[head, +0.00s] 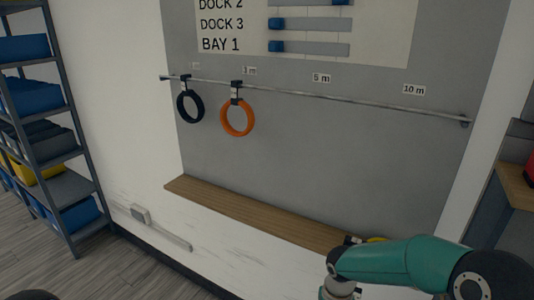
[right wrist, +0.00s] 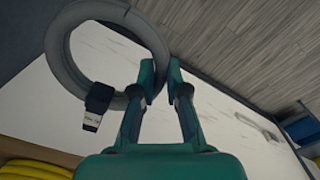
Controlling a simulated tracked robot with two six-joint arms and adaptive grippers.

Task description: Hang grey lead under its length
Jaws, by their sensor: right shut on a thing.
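The grey lead (right wrist: 62,55) is a coiled ring in the right wrist view. A dark clip with a white tag (right wrist: 91,122) is on it; the tag's print is too small to read. My right gripper (right wrist: 160,80) is shut on the ring's edge. In the head view my right arm comes in at lower right and its fingertips are hidden. The metal rail (head: 360,101) carries labels: a faint first one, 3 m (head: 249,71), 5 m (head: 321,78) and 10 m (head: 414,90). No lead hangs under 5 m or 10 m. My left gripper is not in view.
A black coil (head: 181,108) hangs near the rail's left end, an orange coil (head: 227,126) under 3 m. A wooden ledge (head: 250,216) runs below. Something yellow (head: 377,239) lies near its right end by my arm. Blue-bin shelving (head: 73,120) stands at left.

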